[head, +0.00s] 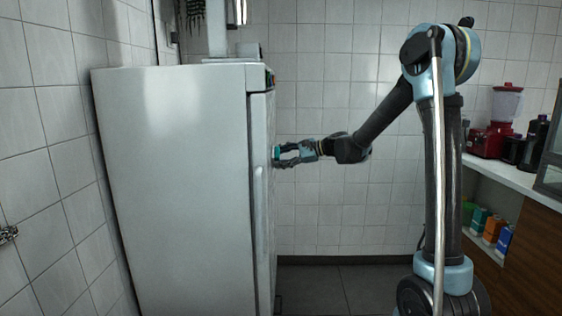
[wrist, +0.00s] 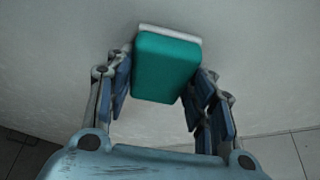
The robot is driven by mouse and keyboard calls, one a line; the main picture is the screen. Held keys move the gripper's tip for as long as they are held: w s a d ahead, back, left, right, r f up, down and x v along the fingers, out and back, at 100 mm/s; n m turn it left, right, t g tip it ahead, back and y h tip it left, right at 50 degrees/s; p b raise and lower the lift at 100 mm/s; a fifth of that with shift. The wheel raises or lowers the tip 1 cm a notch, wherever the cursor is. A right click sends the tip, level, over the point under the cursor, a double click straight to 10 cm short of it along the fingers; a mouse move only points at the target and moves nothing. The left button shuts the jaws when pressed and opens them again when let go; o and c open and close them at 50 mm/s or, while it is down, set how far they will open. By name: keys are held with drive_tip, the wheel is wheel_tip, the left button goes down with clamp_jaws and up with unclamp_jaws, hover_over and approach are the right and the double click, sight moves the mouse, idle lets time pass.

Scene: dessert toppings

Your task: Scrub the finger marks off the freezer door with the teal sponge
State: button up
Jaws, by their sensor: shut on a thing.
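The freezer (head: 170,180) is a tall white unit at the left in the head view. Its door (head: 262,190) is the narrow face on its right side, seen nearly edge-on. My gripper (head: 280,155) is at the door, at about mid-height. It is shut on the teal sponge (head: 276,153), of which only a sliver shows there. In the wrist view the teal sponge (wrist: 165,68) sits between the fingers, its pale far side at or very near the white door surface (wrist: 250,60). I cannot tell for sure whether it touches. No finger marks can be made out.
A counter (head: 515,180) at the right carries a red blender (head: 498,120) and dark containers (head: 530,140). Colourful cartons (head: 490,227) stand on the shelf below. The grey floor (head: 330,288) between the freezer and my arm is clear. A tiled wall (head: 330,80) closes the back.

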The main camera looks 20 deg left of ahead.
drive_tip(key=shift+s+a, duration=0.1)
drive_tip(key=shift+a, duration=0.05)
drive_tip(key=shift+s+d, duration=0.15)
drive_tip(key=shift+s, duration=0.9)
drive_tip(key=shift+s+d, duration=0.15)
drive_tip(key=shift+s, duration=0.85)
drive_tip(key=shift+c, duration=0.4)
drive_tip(key=w+d, duration=0.1)
drive_tip(key=d, duration=0.5)
drive_tip(key=shift+w, duration=0.35)
drive_tip(key=d, duration=0.2)
drive_tip(key=shift+w+d, duration=0.35)
drive_tip(key=shift+d, duration=0.05)
